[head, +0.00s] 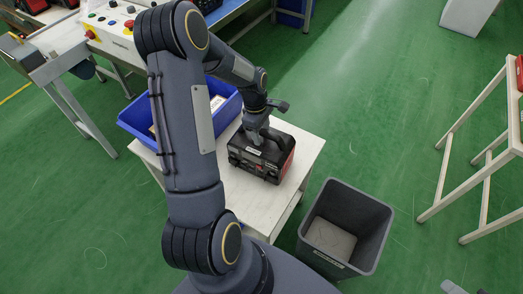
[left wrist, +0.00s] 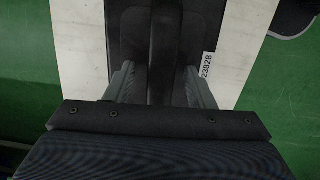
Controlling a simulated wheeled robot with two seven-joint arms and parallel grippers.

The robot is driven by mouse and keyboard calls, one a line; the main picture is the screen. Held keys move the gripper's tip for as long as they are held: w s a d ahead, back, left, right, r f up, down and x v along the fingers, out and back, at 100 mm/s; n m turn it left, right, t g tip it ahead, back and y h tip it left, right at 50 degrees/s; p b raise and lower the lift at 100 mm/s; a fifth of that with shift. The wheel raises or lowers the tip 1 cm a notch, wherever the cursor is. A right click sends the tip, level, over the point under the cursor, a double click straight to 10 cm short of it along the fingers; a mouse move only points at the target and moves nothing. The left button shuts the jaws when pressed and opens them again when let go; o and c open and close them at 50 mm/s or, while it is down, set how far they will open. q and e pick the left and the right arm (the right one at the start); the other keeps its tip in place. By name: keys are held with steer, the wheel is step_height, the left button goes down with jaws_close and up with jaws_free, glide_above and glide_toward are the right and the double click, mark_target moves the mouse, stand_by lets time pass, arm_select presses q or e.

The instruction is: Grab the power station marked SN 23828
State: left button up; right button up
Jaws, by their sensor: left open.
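A black power station with red on its side (head: 273,158) stands on a small white table (head: 222,178). My left gripper (head: 257,138) is right above it, pointing down. In the left wrist view, the label (left wrist: 207,65) on the power station (left wrist: 190,30) reads 23828. My open left gripper (left wrist: 158,85) has one finger on each side of the dark handle (left wrist: 163,40) on its top. I cannot tell whether the fingers touch it. A small grey piece at the bottom right of the head view may be part of my right gripper; its jaws cannot be made out.
A blue bin (head: 138,115) stands on the table's far left, partly behind my arm. A grey bin (head: 347,226) is on the floor at the table's right. A workbench (head: 57,36) is at the back left, a wooden-framed stand (head: 447,160) at the right.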

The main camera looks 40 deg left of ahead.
arm_select(q)
steer(key=shift+f, duration=0.4)
stand_by(0.3)
steer(key=shift+c, duration=0.4)
jaws_close()
stand_by(0.7)
steer(key=shift+w+r, duration=0.1)
steer(key=shift+r, duration=0.05)
